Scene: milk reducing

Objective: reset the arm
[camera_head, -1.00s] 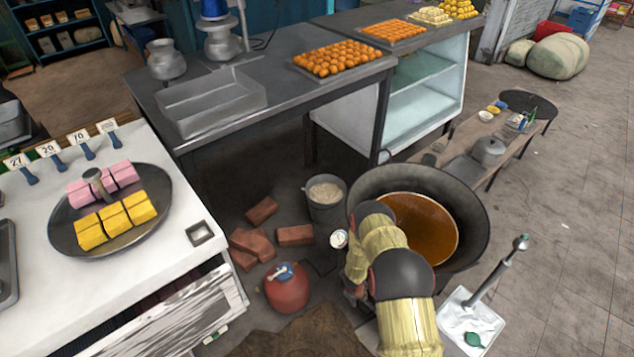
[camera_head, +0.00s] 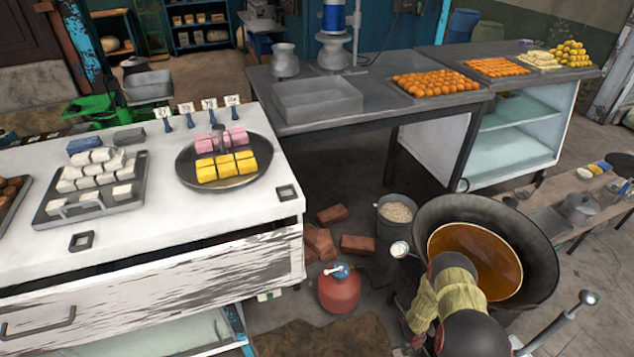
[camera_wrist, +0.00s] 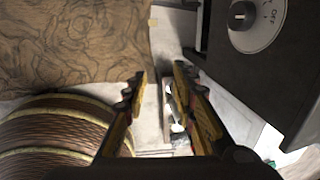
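My arm (camera_head: 450,290) reaches down at the front right in the head view, in front of the wide dark pan (camera_head: 540,250) of brown liquid (camera_head: 470,255). The fingers of my gripper are not clear there. In the wrist view my gripper (camera_wrist: 160,78) has its two fingers apart, with nothing between them. It points down past a dark box with an OFF dial (camera_wrist: 257,18). A patterned brown cloth (camera_wrist: 70,40) lies at the upper left of that view.
A red gas cylinder (camera_head: 339,290), loose bricks (camera_head: 322,243) and a grey bucket (camera_head: 396,212) stand left of the pan. The white counter (camera_head: 150,215) holds trays of sweets. A metal table (camera_head: 340,120) is behind. A wooden bench (camera_head: 560,195) is at right.

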